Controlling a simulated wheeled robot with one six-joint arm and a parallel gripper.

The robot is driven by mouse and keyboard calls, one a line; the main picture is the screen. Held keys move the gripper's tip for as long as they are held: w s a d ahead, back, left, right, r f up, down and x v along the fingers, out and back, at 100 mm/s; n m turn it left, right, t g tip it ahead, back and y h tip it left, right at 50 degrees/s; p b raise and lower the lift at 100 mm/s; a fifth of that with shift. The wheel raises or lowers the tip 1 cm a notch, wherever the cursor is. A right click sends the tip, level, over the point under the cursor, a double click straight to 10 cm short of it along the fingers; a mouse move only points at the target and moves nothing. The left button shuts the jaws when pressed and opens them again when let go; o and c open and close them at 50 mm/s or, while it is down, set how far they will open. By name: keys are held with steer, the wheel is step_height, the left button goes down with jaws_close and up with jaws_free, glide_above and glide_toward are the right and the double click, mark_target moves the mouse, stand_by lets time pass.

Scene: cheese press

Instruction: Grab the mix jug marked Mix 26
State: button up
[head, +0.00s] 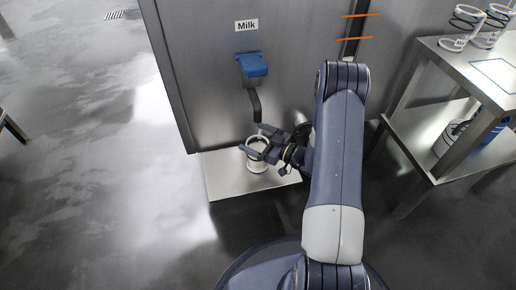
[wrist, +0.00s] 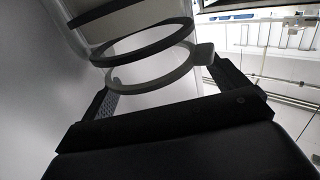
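A pale jug (head: 257,146) with a round open rim is upright on the metal platform under the milk spout in the head view. The wrist view shows the jug (wrist: 143,68) close up, pale with dark bands. Its label is not readable in either view, so I cannot tell whether it is Mix 26. My gripper (head: 263,142) is at the jug, with one finger on each side of it. In the wrist view the fingertip pads (wrist: 160,70) meet the jug's sides, and the gripper looks shut on it.
A blue tap (head: 252,66) and black spout hang from the steel tank marked Milk (head: 246,25), just above the jug. The platform (head: 220,182) has bare edges. A steel shelf table (head: 440,60) at right holds white jugs (head: 462,27).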

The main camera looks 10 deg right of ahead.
steer(key=c, duration=1.9)
